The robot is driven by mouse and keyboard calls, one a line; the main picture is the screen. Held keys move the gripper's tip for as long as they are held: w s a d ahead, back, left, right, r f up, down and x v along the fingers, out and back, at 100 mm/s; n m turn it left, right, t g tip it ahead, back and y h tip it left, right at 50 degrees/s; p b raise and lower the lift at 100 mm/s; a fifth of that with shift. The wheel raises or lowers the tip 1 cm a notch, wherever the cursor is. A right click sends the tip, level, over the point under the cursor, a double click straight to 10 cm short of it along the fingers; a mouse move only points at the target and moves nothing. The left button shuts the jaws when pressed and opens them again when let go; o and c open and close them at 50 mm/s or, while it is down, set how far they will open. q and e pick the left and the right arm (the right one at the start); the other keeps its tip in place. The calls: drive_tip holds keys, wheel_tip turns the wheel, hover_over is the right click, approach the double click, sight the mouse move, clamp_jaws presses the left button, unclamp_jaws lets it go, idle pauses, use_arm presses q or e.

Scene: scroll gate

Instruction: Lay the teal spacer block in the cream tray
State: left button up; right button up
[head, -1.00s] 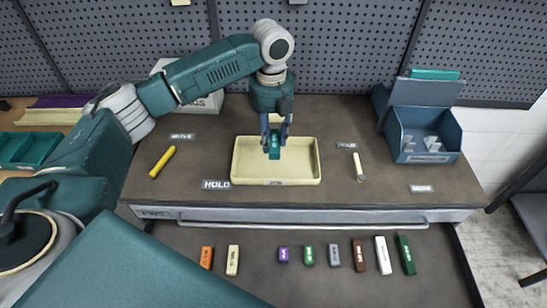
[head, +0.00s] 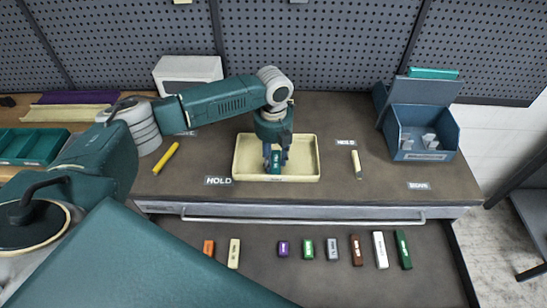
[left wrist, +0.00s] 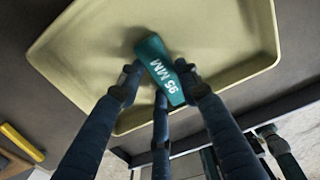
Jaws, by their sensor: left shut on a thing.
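The teal spacer block (head: 276,161) is held in my left gripper (head: 276,158), inside the outline of the cream tray (head: 308,176). In the left wrist view the block (left wrist: 162,72) reads "95 MM", and the fingers of my left gripper (left wrist: 160,85) are shut around it from several sides. The cream tray (left wrist: 225,30) lies behind the block there, with a soft shadow on its floor. I cannot tell whether the block touches the tray floor. No other object shows in the tray.
A yellow stick (head: 166,158) lies left of the tray and a cream stick (head: 357,161) right of it. A blue bin (head: 425,134) stands at the right. Several coloured blocks lie in the open drawer (head: 330,278) in front. A white box (head: 187,72) stands behind.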

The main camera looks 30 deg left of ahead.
sight(274, 161)
use_arm(q)
drive_tip(key=o, duration=1.3)
drive_tip(key=shift+f, duration=0.1)
use_arm(e)
drive_tip(key=shift+a, duration=0.25)
use_arm(q)
drive_tip(key=shift+w+r, duration=0.1)
drive_tip(key=shift+r, duration=0.35)
wheel_tip(274, 161, up, 12)
drive_tip(key=b, duration=0.3)
drive_tip(key=shift+f+b, duration=0.25)
drive_tip(key=shift+b, duration=0.1)
use_arm(e)
drive_tip(key=f, duration=0.2)
drive_tip(key=d+f, duration=0.1)
drive_tip(key=shift+s+f, duration=0.1)
drive_tip(key=shift+f, duration=0.25)
drive_tip(key=shift+a, duration=0.3)
